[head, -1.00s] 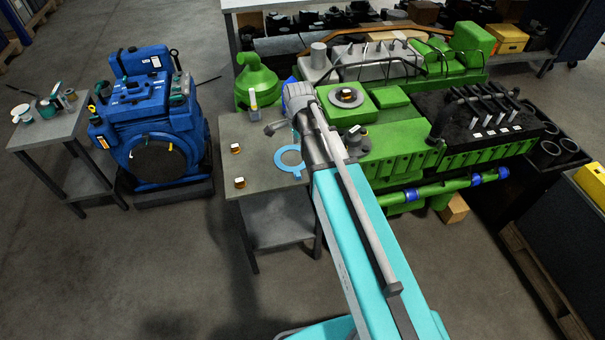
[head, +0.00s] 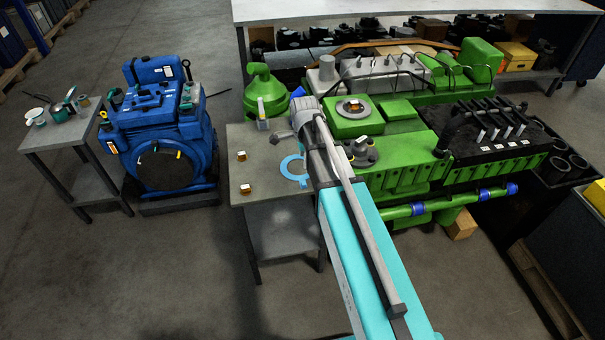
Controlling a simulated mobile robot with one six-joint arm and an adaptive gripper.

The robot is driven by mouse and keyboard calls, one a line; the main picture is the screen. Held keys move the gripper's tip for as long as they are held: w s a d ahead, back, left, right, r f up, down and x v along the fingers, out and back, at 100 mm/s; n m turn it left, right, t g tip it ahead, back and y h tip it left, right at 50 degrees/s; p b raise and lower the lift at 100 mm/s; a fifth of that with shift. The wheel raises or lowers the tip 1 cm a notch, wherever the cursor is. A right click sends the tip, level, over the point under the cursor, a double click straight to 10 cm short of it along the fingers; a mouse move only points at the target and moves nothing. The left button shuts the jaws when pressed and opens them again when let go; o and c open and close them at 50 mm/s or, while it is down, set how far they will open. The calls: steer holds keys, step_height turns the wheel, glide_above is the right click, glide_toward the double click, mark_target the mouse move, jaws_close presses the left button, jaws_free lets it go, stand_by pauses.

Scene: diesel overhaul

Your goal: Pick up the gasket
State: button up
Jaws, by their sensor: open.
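The gasket is a light blue flat ring (head: 285,162) with a small tab at its lower edge. It lies flat on the grey table (head: 258,150), near the right side, and my arm covers part of its right side.
A big green engine (head: 400,170) stands close on the right, with a green housing (head: 264,88) behind the table.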

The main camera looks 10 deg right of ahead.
steer(key=b, duration=0.7)
glide_above(304, 183)
steer(key=shift+s+f, duration=0.2)
steer(key=shift+f, duration=1.7)
steer(key=shift+s+f, duration=0.15)
steer(key=shift+f, duration=1.7)
steer(key=f+b, duration=0.3)
steer(key=shift+w+f, duration=0.2)
steer(key=shift+w, duration=0.1)
steer(key=shift+f+b, duration=0.9)
steer(key=shift+b, duration=0.15)
jaws_close()
